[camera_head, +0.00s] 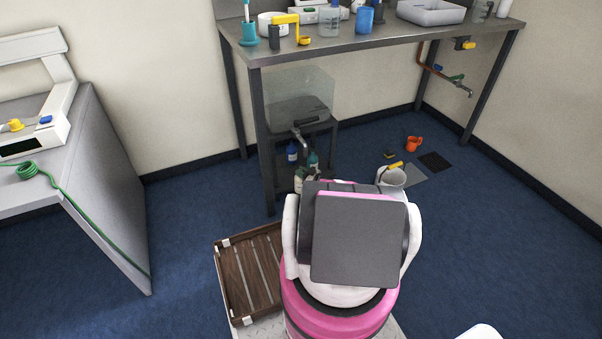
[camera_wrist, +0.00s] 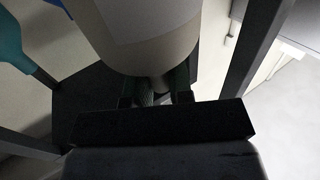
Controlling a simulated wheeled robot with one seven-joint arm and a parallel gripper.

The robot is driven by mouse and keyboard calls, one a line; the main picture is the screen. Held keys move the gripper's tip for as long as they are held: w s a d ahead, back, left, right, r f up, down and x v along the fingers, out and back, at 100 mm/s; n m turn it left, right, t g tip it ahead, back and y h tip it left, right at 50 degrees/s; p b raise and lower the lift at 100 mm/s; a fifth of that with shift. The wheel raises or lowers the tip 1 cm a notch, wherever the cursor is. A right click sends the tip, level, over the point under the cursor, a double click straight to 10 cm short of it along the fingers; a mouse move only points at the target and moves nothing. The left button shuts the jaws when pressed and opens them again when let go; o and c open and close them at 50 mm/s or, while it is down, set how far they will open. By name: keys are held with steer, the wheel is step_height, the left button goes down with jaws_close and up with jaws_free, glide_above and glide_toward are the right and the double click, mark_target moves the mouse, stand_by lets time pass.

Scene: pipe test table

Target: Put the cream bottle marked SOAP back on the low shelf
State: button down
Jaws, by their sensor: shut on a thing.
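The cream bottle (camera_wrist: 150,35) fills the upper middle of the wrist view. My gripper (camera_wrist: 155,93) is shut on it, with the dark fingers at its narrower end. Its SOAP mark cannot be read. In the head view a pale bottle (camera_head: 299,180), probably the same one, shows low under the bench, partly behind my body. My gripper is hidden there. A dark flat surface (camera_wrist: 75,100), likely the low shelf, lies beyond the bottle. I cannot tell whether the bottle touches it.
A blue bottle (camera_head: 292,152) and a teal bottle (camera_head: 313,160) stand close by. The teal one also shows at the left of the wrist view (camera_wrist: 20,48). A clear tank (camera_head: 312,92) and tap are above.

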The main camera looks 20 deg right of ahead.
steer(key=shift+w+f, duration=0.1)
steer(key=shift+f, duration=0.05)
steer(key=w, duration=1.2)
steer(key=shift+a+f, duration=0.2)
stand_by(0.6)
steer(key=shift+f, duration=0.4)
stand_by(0.6)
steer(key=c, duration=0.9)
jaws_free()
steer(key=shift+c, duration=0.2)
steer(key=shift+s, duration=0.1)
steer(key=v, duration=1)
steer(key=shift+s+d, duration=0.2)
steer(key=shift+s, duration=0.1)
